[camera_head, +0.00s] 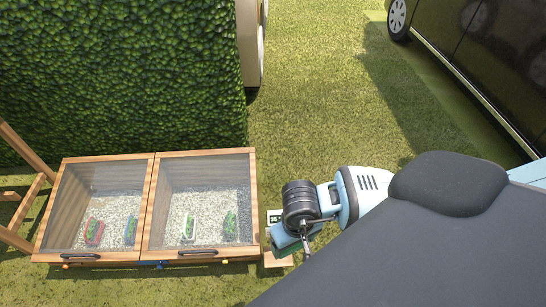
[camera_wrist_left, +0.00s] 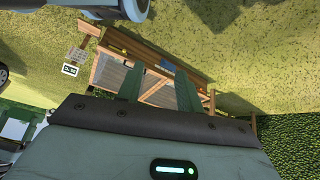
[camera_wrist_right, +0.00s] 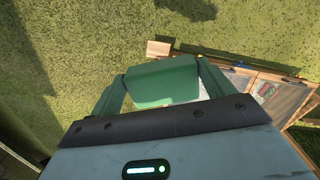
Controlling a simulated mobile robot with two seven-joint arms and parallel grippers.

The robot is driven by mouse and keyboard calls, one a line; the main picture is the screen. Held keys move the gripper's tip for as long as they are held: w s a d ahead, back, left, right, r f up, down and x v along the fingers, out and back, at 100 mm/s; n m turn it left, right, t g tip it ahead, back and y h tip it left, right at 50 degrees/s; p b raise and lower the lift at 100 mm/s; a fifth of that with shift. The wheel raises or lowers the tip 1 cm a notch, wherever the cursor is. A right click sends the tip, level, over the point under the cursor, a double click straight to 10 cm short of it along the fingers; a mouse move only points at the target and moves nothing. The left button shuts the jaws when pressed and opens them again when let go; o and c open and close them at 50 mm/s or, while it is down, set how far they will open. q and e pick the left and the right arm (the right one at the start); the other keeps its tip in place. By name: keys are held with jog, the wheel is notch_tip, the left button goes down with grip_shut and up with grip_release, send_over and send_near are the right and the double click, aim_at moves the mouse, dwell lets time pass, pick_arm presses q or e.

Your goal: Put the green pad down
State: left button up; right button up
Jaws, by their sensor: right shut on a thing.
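The green pad (camera_wrist_right: 163,83) is between the two fingers of my right gripper (camera_wrist_right: 165,92), which is shut on it, as the right wrist view shows. The pad is held above the grass. In the head view my right gripper (camera_head: 297,243) is just right of the wooden planter box, and the pad is mostly hidden there. My left gripper (camera_wrist_left: 158,88) shows only in its own wrist view. Its two fingers are apart with nothing between them.
A two-part wooden planter box (camera_head: 152,203) with clear lids holds gravel and several small plants. A small sign (camera_head: 274,217) stands beside its right end. A leafy hedge (camera_head: 120,75) is behind it. A dark vehicle (camera_head: 480,50) is at upper right. Open grass (camera_head: 330,100) lies between.

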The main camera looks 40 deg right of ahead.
pick_arm(q)
notch_tip(320, 180, down, 20)
jog(key=g+b, duration=0.1)
jog(key=b, duration=2.1)
jog(key=shift+w+a+f, duration=0.15)
jog(key=shift+a+f, duration=0.05)
jog(key=shift+a, duration=0.15)
pick_arm(e)
jog(key=w+d+f+m, duration=0.2)
jog(key=w+f, duration=0.4)
jog(key=f, duration=0.5)
jog(key=w+d+f+m, duration=0.2)
jog(key=w+d+f, duration=0.2)
jog(key=w+f, duration=0.3)
notch_tip(320, 180, down, 5)
jog(key=shift+w+d+f+m, duration=0.1)
jog(key=shift+w+d+m, duration=0.05)
jog(key=shift+w+m, duration=0.15)
notch_tip(320, 180, down, 23)
jog(key=b, duration=0.8)
jog(key=shift+b, duration=0.35)
pick_arm(q)
notch_tip(320, 180, down, 10)
jog(key=s+g, duration=0.1)
jog(key=s, duration=0.1)
jog(key=shift+r, duration=0.25)
pick_arm(e)
jog(key=shift+f, duration=0.35)
jog(key=shift+f, duration=0.1)
